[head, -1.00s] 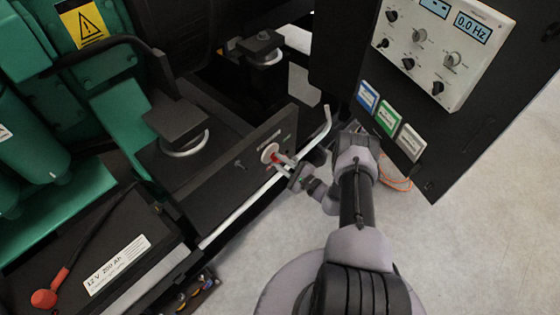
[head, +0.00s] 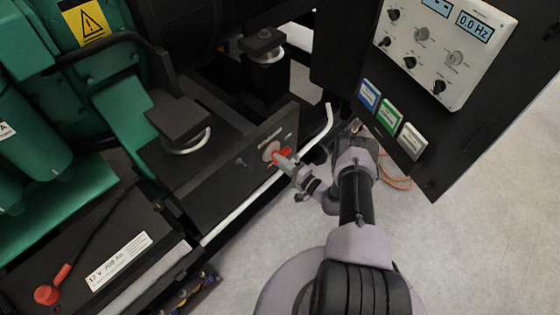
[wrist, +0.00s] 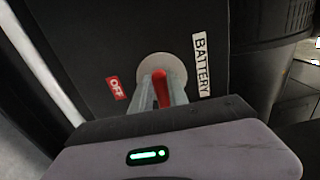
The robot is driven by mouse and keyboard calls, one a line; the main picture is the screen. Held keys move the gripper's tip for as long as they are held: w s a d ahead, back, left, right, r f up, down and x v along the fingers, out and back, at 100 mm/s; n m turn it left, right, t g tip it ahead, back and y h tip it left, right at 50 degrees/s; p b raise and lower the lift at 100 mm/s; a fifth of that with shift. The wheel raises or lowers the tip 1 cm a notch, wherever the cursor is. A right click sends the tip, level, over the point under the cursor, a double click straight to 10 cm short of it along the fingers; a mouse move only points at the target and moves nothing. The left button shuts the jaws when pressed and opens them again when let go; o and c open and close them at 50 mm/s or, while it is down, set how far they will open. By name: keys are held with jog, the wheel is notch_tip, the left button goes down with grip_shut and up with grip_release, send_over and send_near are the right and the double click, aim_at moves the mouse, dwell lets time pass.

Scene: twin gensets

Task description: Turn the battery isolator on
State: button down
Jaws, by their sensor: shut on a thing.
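The battery isolator is a red handle (wrist: 160,88) on a pale round plate (wrist: 161,67), set in a dark panel. A red OFF label (wrist: 114,88) and a white BATTERY label (wrist: 202,65) flank it in the wrist view. My gripper (wrist: 161,92) has its two fingers on either side of the red handle and is shut on it. In the head view my gripper (head: 287,164) reaches the red handle (head: 283,154) from the lower right. The fingers partly cover the handle, and any ON label is hidden or unreadable.
A control cabinet (head: 470,110) stands at the right above my arm. A battery (head: 120,255) lies at the lower left beside the green engine (head: 60,200). Open floor (head: 470,240) is at the right.

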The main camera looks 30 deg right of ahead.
dwell(0.4)
jog(key=c, duration=1.3)
grip_release()
jog(key=p+v, duration=0.4)
jog(key=v, duration=1.3)
jog(key=shift+s+d, duration=0.1)
jog(key=shift+s, duration=0.1)
